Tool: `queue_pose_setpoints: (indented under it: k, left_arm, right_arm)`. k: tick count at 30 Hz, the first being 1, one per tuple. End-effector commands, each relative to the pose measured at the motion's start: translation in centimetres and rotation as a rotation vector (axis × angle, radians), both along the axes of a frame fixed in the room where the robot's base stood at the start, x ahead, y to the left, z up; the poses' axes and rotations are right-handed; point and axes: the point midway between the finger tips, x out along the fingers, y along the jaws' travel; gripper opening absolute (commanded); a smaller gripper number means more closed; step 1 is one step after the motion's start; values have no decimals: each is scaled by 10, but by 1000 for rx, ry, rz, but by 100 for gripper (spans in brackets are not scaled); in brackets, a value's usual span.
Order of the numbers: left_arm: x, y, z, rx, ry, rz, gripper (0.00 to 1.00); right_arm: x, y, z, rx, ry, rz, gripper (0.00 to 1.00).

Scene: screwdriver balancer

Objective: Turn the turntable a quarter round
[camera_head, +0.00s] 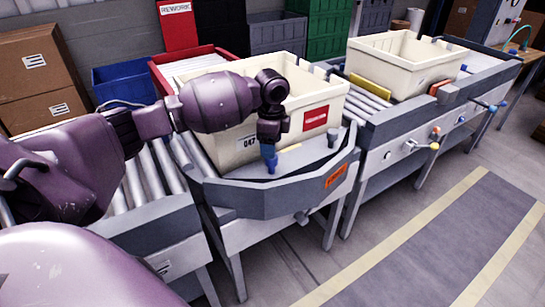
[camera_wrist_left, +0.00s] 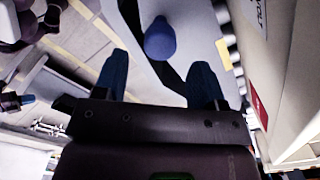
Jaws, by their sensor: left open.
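The turntable (camera_head: 310,160) is a grey plate with a faceted grey skirt and an orange label, set between roller conveyors. A cream crate (camera_head: 318,97) with a red label stands on it. A blue knob (camera_head: 272,167) stands up near its front edge; the round knob (camera_wrist_left: 160,38) also shows in the left wrist view. My left gripper (camera_head: 268,150) points down at the knob, with its blue fingers open. In the left wrist view the fingertips (camera_wrist_left: 160,66) are on either side of the knob's line, with the knob just beyond them. No contact shows.
Roller conveyors (camera_head: 368,93) adjoin the turntable; a second cream crate (camera_head: 405,62) stands on the right one, near a yellow bar (camera_head: 370,84). Cardboard boxes (camera_head: 40,60) are at left. Front floor is clear.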

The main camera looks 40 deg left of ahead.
Motion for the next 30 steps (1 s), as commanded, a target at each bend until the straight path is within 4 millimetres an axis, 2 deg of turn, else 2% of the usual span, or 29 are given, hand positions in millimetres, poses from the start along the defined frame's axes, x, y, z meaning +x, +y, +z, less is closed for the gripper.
queue_pose_setpoints:
  k: [1,3,9,21,23,30]
  left_arm:
    - [0,0,-12,0,4,0,65]
    - [0,0,-22,1,5,0,65]
    - [0,0,-41,1,2,0,65]
    - [0,0,-46,1,-2,1,65]
    - [0,0,-46,1,-2,1,58]
    - [0,0,-46,1,-2,1,22]
  right_arm:
    - [1,1,-2,0,1,1,0]
    - [3,1,-1,1,-4,3,0]
    - [9,3,1,1,-13,8,0]
    - [5,1,-2,-3,-4,9,0]
    - [5,1,-2,-3,-3,9,0]
    - [4,1,-3,-3,-3,8,0]
